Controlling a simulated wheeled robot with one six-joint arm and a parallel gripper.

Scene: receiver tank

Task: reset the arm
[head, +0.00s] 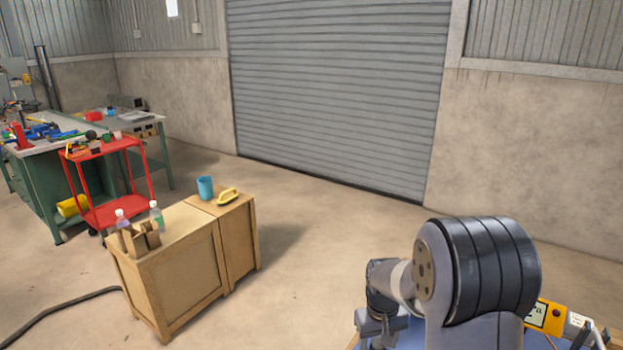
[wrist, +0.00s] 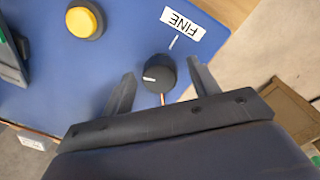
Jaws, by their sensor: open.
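In the wrist view my gripper (wrist: 161,88) is open, its two dark fingers spread wide apart. A black knob (wrist: 159,73) with a white pointer mark shows between the fingers, on a blue panel (wrist: 120,58). I cannot tell whether the fingers touch the knob; nothing is visibly clamped. In the head view my arm (head: 450,280) is at the lower right, bent down over the blue surface. The fingers are hidden there.
A yellow device (head: 547,314) stands right of my arm. A wooden cabinet (head: 185,270), red cart (head: 110,180) and green workbench (head: 40,190) stand left. Floor before the shutter (head: 335,90) is clear.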

